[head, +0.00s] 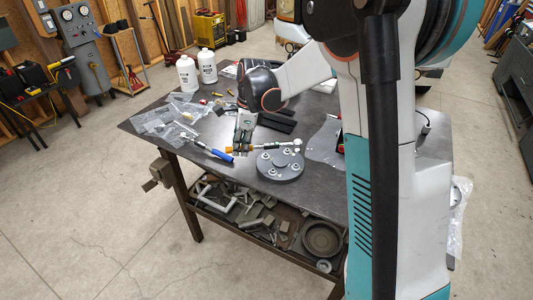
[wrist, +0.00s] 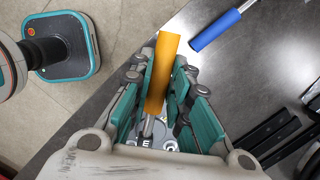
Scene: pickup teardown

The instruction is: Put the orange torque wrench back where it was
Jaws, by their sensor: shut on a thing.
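The orange torque wrench (head: 264,147) has an orange grip and a silver shaft that runs right, toward a round grey plate. Its orange handle also shows in the wrist view (wrist: 164,60), between the teal finger pads. My gripper (head: 243,150) is shut on that handle near the table's front edge; it fills the wrist view's middle (wrist: 162,92). The wrench's head end overlaps the far side of the round grey plate (head: 281,168) in the head view. I cannot tell whether it touches the plate or the table.
A blue-handled wrench (head: 221,156) lies left of my gripper and shows in the wrist view (wrist: 216,29). Clear plastic bags (head: 165,122) and two white bottles (head: 187,73) stand or lie on the dark table (head: 323,104). Black bars (head: 277,122) lie behind. A shelf below holds metal parts.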

